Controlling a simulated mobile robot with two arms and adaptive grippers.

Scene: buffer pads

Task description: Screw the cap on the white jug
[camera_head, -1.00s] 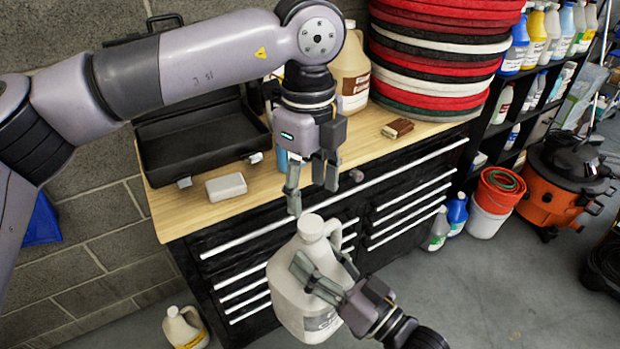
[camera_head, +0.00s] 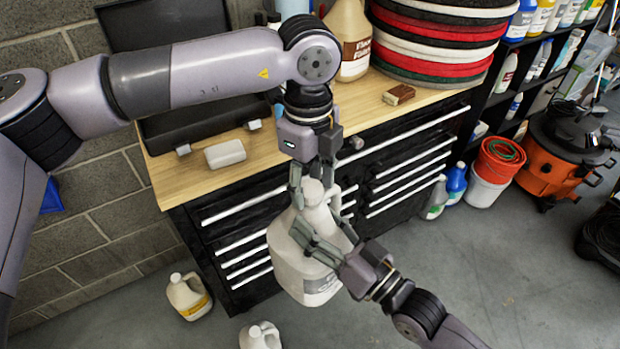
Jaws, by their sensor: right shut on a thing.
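The white jug (camera_head: 290,262) is held up in front of the bench, slightly tilted, with its neck (camera_head: 313,192) upward. My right gripper (camera_head: 313,242) is shut on the jug around its upper body and handle side. My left gripper (camera_head: 312,184) points down from above, directly over the jug's neck. Its fingers are spread apart, one on each side of the neck. I cannot tell whether they touch it. No separate cap can be made out; the spot between the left fingers is partly hidden.
The wooden bench top (camera_head: 183,180) carries an open black case (camera_head: 200,125), a pale block (camera_head: 225,154), a brown brush (camera_head: 398,95), a large jug (camera_head: 347,40) and stacked pads (camera_head: 440,40). More jugs (camera_head: 188,297) stand on the floor at lower left.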

